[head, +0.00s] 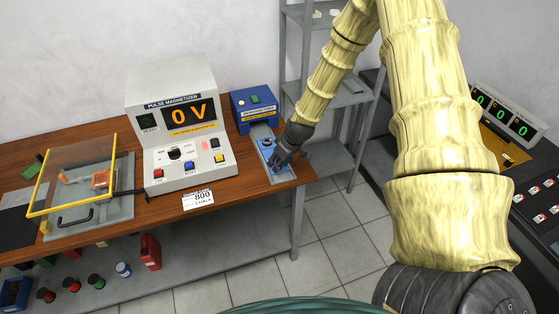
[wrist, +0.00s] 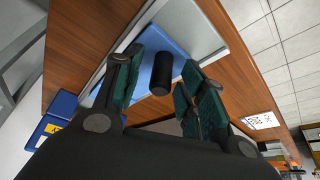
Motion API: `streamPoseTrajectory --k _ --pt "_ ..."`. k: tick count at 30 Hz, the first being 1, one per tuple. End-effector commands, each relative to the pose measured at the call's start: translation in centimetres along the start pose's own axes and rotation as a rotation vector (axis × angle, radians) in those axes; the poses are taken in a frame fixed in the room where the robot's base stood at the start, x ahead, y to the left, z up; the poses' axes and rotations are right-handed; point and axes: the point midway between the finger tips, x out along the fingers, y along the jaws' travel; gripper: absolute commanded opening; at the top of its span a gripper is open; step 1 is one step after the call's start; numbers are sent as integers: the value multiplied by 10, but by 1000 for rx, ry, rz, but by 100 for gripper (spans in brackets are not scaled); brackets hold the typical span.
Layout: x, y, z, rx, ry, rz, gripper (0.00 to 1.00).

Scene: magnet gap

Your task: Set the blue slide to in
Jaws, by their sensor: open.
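The blue slide (head: 266,142) lies on a pale metal track that runs forward from the blue box (head: 252,101) at the right end of the wooden bench. In the wrist view the slide (wrist: 150,72) is a flat blue plate with an upright black knob (wrist: 162,72) on it. My gripper (head: 275,166) is over the front part of the slide. In the wrist view my gripper (wrist: 165,80) is open, with its green-padded fingers on either side of the knob. I cannot tell whether either finger touches it. My gripper hides part of the slide in the head view.
A white pulse magnetizer (head: 180,135) reading 0 V stands left of the slide, with a white "800" card (head: 198,199) before it. A yellow-framed fixture (head: 80,190) is farther left. A grey shelf rack (head: 345,95) stands behind my arm. The bench's right edge is close.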

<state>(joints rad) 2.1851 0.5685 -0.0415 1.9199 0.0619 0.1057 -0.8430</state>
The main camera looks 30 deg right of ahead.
Motion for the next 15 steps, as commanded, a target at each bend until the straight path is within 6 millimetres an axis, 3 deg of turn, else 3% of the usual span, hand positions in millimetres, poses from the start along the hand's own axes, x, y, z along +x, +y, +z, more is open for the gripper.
streamPoseTrajectory --k 11,12,15 --pt "3 0 0 0 0 0 41" --pt "3 0 0 0 0 0 39" --pt "3 0 0 0 0 0 21"
